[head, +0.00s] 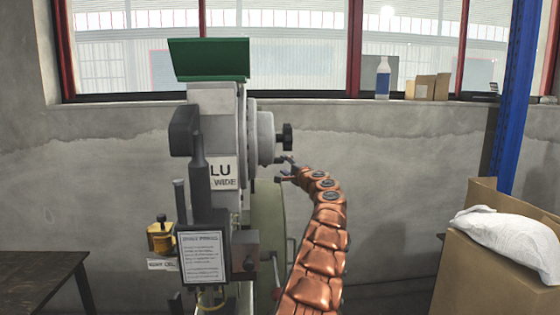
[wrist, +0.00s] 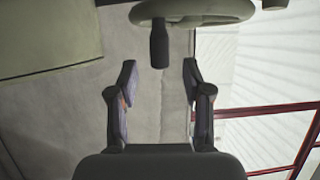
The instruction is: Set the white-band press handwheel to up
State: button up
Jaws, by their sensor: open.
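The press (head: 212,110) stands in the middle of the head view, grey with a green top. Its handwheel (head: 265,138) shows nearly edge-on on the right side, with a black knob handle (head: 287,137) sticking out to the right. In the wrist view the pale handwheel rim (wrist: 205,9) crosses the top, and its black handle (wrist: 159,48) points toward me. My gripper (head: 286,168) is open beside the handwheel. In the wrist view my gripper (wrist: 160,76) has the handle ahead, between the lines of its fingers and apart from them. I cannot make out a white band.
A large pale green disc (head: 268,218) sits below the handwheel. A dark table (head: 35,280) is at the left. A cardboard box (head: 490,255) with a white sack (head: 510,238) stands at the right. A blue post (head: 515,95) rises behind it. Wall space right of my arm is clear.

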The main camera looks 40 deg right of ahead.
aim_at(280, 162)
jog(key=shift+w+d+r, duration=0.2)
jog(key=shift+w, duration=0.05)
jog(key=shift+w+d+p, duration=0.15)
jog(key=shift+w+p, duration=0.45)
jog(key=shift+p, duration=0.1)
jog(key=p+x, duration=0.2)
jog(key=p, duration=0.1)
jog(key=shift+r, duration=0.15)
jog(key=shift+w+f+p, duration=0.25)
jog(key=shift+w+p, duration=0.4)
jog(key=shift+p, duration=0.2)
jog(key=shift+c, duration=0.4)
grip_shut()
